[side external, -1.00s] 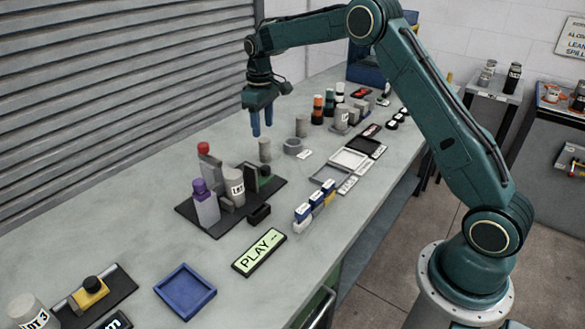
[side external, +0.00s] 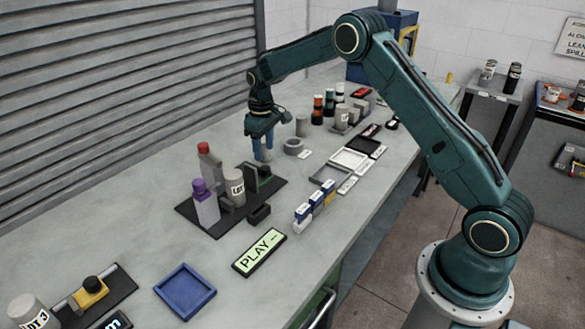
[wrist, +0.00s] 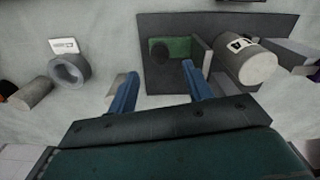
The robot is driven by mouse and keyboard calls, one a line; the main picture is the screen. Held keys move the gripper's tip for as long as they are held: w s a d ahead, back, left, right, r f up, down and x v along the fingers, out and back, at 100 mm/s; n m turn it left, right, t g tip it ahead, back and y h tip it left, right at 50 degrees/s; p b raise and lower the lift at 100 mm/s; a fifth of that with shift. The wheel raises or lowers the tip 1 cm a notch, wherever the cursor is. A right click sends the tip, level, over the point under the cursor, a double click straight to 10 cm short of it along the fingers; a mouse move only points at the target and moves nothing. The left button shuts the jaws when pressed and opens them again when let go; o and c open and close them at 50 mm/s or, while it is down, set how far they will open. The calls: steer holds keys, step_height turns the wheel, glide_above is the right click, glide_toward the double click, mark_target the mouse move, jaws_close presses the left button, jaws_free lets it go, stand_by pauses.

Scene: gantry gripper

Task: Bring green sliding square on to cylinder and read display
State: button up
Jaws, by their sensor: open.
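The green square (wrist: 181,47) with a black knob (wrist: 160,52) sits on a dark base plate (wrist: 215,20); its green part also shows small in the side view (side external: 265,172). A grey cylinder with a white label (side external: 235,187) stands on the same plate, with an upright grey piece between it and the green square; the cylinder shows large in the wrist view (wrist: 257,68). The display (side external: 259,252) is lit green and reads "PLAY" with a dash-like mark. My gripper (side external: 264,154) is open, pointing down beyond the plate, by a small grey post that its fingers mostly hide.
A red-topped item (side external: 205,158) and a purple-topped bottle (side external: 205,202) stand on the plate. A grey ring (side external: 293,146) lies near my gripper. Blue-and-white blocks (side external: 315,202) and flat trays stand to the right. A blue tray (side external: 185,290) lies in front; the tabletop around it is partly clear.

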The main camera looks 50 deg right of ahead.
mark_target(265, 167)
steer(key=shift+f, duration=3.2)
